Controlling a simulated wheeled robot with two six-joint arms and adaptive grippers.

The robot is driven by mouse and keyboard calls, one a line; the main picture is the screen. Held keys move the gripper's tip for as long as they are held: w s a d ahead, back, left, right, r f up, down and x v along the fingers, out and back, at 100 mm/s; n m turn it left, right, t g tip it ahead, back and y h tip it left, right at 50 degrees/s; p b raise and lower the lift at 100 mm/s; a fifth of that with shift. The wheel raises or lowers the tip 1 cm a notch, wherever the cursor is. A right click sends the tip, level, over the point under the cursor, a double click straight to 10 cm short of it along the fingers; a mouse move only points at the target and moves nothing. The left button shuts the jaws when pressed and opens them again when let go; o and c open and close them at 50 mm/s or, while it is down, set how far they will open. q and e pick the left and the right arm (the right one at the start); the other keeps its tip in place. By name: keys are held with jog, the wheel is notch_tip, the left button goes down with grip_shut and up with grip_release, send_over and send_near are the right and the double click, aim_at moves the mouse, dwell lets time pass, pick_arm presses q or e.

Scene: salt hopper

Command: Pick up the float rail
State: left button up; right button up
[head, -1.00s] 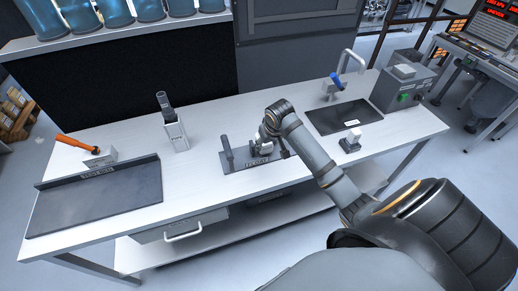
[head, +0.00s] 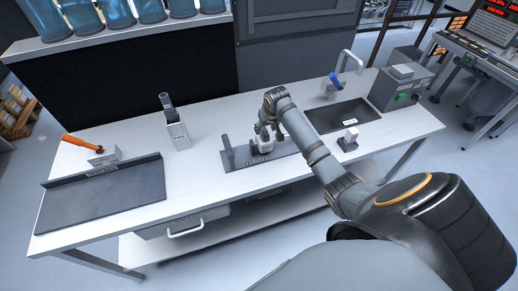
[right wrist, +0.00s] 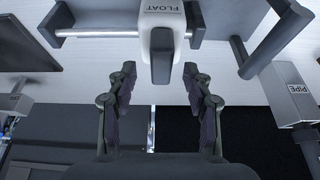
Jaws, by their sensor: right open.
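The float rail (right wrist: 162,30) shows in the right wrist view as a pale block labelled FLOAT with a dark grip, on a thin metal rod between dark supports. In the head view its dark stand (head: 240,160) is on the middle of the white bench, partly hidden by my right gripper (head: 264,136). In the right wrist view my right gripper (right wrist: 162,78) is open, its two fingers apart on either side of the dark grip's near end. No contact shows. My left gripper is not in view.
The white bench (head: 205,175) also holds a block labelled PIPE (right wrist: 290,95), a dark tray (head: 100,195) with an orange-handled tool (head: 88,143) behind it, a dark sink area (head: 343,116), a small pale block (head: 348,141) and a grey box (head: 398,90). Free surface lies left of the stand.

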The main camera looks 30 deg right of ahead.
aim_at(264, 130)
jog(key=x, duration=0.3)
jog(key=shift+w+a+f, duration=0.1)
jog(key=shift+w+f, duration=0.05)
jog(key=shift+w, duration=0.05)
grip_shut()
